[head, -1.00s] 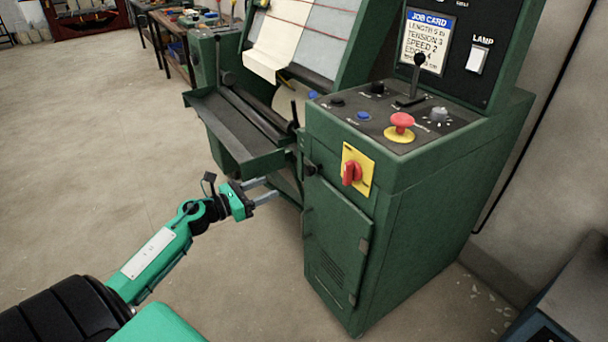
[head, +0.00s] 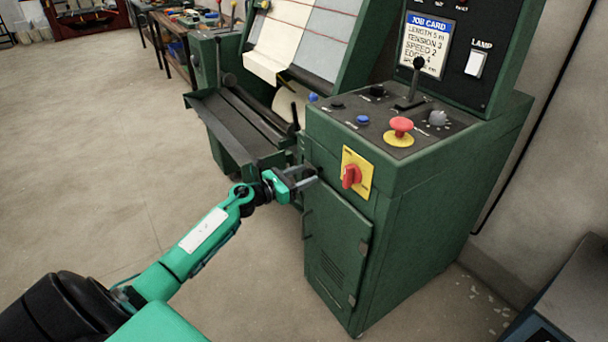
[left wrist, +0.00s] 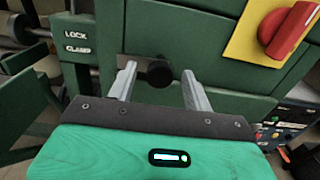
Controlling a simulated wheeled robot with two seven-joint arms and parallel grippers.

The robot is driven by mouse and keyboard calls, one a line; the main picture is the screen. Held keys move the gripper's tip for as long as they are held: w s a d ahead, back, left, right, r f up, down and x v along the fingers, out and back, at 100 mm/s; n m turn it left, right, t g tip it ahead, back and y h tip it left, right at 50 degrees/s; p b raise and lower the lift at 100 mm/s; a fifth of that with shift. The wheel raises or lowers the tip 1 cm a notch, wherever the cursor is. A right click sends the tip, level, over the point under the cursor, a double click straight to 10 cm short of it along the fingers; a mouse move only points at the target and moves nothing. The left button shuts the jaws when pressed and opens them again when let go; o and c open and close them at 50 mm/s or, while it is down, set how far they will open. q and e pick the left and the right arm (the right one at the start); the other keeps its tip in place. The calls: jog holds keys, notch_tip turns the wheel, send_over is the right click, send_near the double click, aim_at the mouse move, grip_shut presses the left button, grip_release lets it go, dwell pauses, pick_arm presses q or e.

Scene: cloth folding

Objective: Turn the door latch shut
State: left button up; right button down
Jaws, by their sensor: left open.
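The green cabinet door (head: 335,240) is on the front of the machine and looks closed. A round black latch knob (left wrist: 159,74) is near the door's top left edge. In the left wrist view it lies between my two fingers, with gaps on both sides. My left gripper (head: 308,176) is open at the machine's front left corner and largely hides the knob in the head view. I cannot tell how the latch is turned. My right gripper is not in view.
A red rotary switch (head: 351,177) on a yellow plate is just right of my left gripper. A red mushroom button (head: 401,125) is on the panel above. A dark tray (head: 225,125) juts out left of the gripper. The floor in front is clear.

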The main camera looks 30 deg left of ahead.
pick_arm(q)
jog(key=shift+w+d, duration=0.15)
jog(key=shift+w, duration=0.15)
jog(key=shift+c, duration=0.2)
jog(key=c, duration=0.9)
